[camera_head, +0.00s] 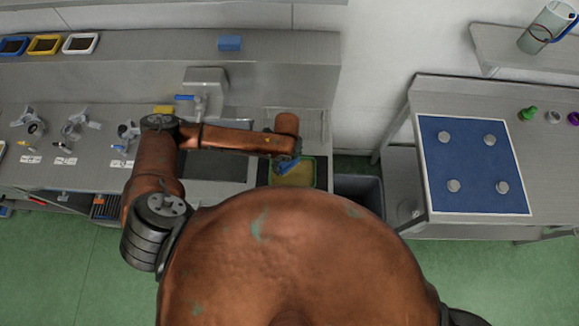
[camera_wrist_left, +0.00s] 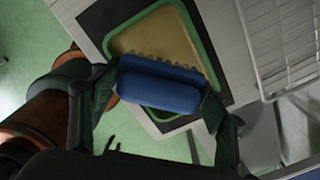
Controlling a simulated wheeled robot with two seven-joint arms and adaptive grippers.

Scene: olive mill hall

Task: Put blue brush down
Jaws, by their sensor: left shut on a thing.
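The blue brush (camera_wrist_left: 160,84) is held across my left gripper (camera_wrist_left: 158,98), with one finger at each end of it. In the head view the brush (camera_head: 288,164) shows as a small blue piece below my left wrist. My left gripper (camera_head: 290,158) is mostly hidden there by the arm. A green-rimmed tray (camera_head: 262,183) with a tan inside lies under the brush. In the left wrist view the tray (camera_wrist_left: 203,50) fills the upper middle, and the brush covers its near part. I cannot tell whether the brush touches the tray. My right gripper is not in view.
A wire rack (camera_wrist_left: 285,45) is right of the tray in the wrist view. A grey bin (camera_head: 360,195) stands right of the counter. A blue block (camera_head: 230,43) sits on the back shelf.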

